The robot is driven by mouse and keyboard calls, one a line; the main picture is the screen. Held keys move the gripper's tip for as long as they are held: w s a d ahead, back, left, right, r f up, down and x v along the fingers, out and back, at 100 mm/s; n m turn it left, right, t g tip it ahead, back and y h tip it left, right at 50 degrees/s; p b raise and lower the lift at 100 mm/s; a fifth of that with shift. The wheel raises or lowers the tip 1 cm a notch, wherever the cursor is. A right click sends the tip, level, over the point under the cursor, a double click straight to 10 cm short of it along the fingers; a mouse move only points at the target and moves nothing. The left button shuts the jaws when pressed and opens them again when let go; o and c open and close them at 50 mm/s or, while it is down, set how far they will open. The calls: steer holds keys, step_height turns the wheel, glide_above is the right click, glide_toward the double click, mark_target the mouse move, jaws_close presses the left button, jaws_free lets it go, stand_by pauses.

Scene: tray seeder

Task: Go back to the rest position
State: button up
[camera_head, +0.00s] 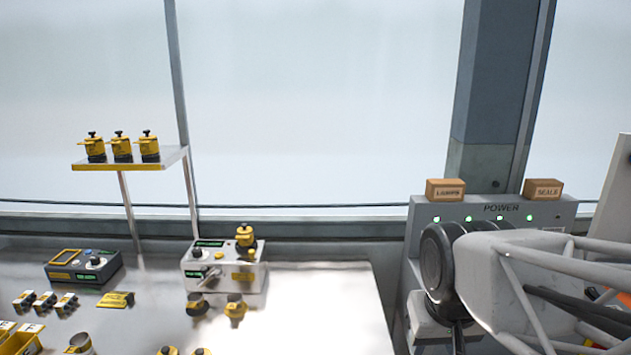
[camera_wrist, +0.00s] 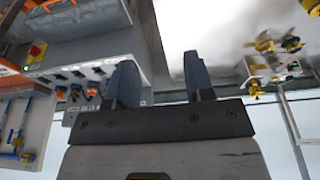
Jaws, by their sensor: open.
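My gripper (camera_wrist: 160,85) shows in the wrist view with its two dark fingers apart and nothing between them. It is open. In the head view my pale arm covers the lower right, in front of the power box, and the fingers cannot be made out there. The wrist view is tilted, with the white table (camera_wrist: 228,30) at the upper right and a panel of switches and plugs (camera_wrist: 85,75) at the left. No object touches the fingers.
In the head view the power box (camera_head: 570,214) carries two wooden blocks labelled LAMPS (camera_head: 445,189) and SCALE (camera_head: 543,188). The table (camera_head: 325,300) holds a seeder unit (camera_head: 224,268), a control box (camera_head: 84,268) and several small yellow parts. A raised shelf (camera_head: 130,162) bears three yellow pots.

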steer(key=s, duration=0.1)
steer(key=s+f, duration=0.1)
steer(key=s, duration=0.1)
steer(key=s+d, duration=0.1)
steer(key=shift+s+f, duration=0.15)
steer(key=shift+f, duration=0.15)
